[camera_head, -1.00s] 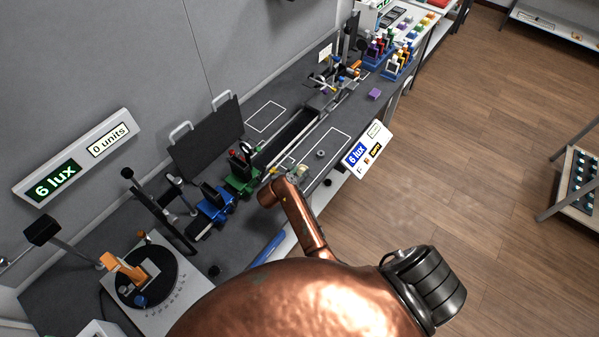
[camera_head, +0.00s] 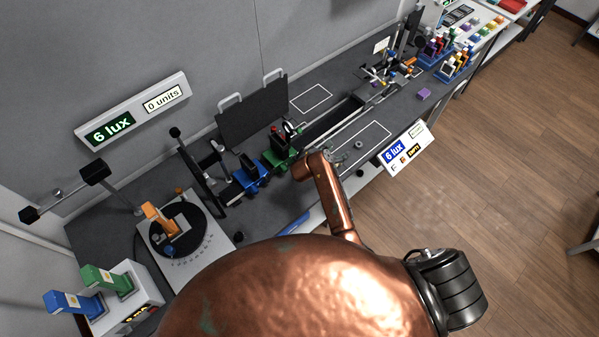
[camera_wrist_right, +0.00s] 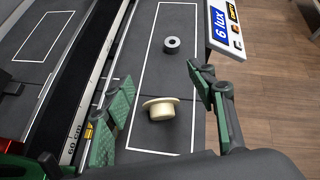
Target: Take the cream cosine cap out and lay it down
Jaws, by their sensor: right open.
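The cream cap (camera_wrist_right: 159,108), with a round flange and a short barrel, is in the right wrist view. It appears to lie tilted on the dark bench inside a white outlined rectangle. My right gripper (camera_wrist_right: 163,101) is open, with green-padded fingers on both sides of the cap and visible gaps between. The cap does not look gripped. My left gripper is not in view.
A dark ring (camera_wrist_right: 172,43) sits in the same outline beyond the cap. A rail with a scale (camera_wrist_right: 97,75) runs along the left. Green (camera_head: 279,150) and blue (camera_head: 251,172) carriages stand near the arm. A purple block (camera_head: 424,94) lies near the bench edge.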

